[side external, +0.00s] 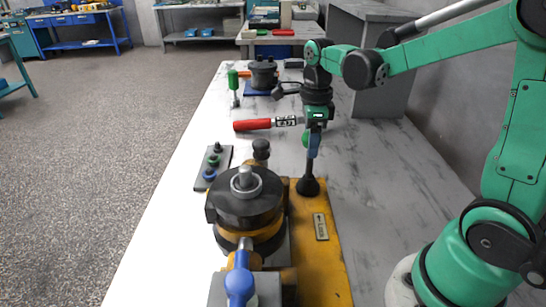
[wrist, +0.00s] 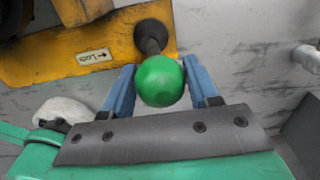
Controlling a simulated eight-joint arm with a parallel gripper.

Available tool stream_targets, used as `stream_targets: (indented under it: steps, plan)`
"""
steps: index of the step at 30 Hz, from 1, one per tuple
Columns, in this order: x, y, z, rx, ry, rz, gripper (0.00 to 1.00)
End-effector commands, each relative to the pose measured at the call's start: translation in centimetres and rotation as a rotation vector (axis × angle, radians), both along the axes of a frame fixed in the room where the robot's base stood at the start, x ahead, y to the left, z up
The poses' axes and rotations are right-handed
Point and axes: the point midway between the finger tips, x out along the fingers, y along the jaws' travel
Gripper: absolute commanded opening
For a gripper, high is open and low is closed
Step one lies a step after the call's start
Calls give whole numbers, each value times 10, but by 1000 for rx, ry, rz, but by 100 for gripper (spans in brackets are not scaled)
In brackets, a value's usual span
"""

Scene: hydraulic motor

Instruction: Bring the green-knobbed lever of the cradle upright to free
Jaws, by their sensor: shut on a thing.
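The cradle is a yellow base (side external: 335,262) with a "LOCK" arrow label, and it bears a dark round motor (side external: 246,205). Its lever rises from a black boot (side external: 308,187) at the base's far right corner. The lever looks close to upright, but its exact tilt is hard to tell. The green knob (wrist: 160,82) at its top sits between the blue fingers of my gripper (wrist: 161,80). My gripper (side external: 313,143) is shut on the knob, which it largely hides in the side view. The cradle's base (wrist: 65,60) also shows in the wrist view.
A blue-knobbed lever (side external: 240,284) stands in front of the motor. A red-handled tool (side external: 252,125) lies behind it, left of my gripper. A grey plate with coloured knobs (side external: 213,167) lies to the left. A green-handled tool (side external: 233,80) stands farther back. The bench right of the cradle is clear.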

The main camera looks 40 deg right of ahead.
Motion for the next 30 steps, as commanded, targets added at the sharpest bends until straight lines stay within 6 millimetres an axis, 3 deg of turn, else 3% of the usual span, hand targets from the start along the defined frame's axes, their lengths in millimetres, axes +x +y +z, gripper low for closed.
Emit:
stream_targets:
  steps: [30]
  plan:
    - [-12,12,1,3,4,1,24]
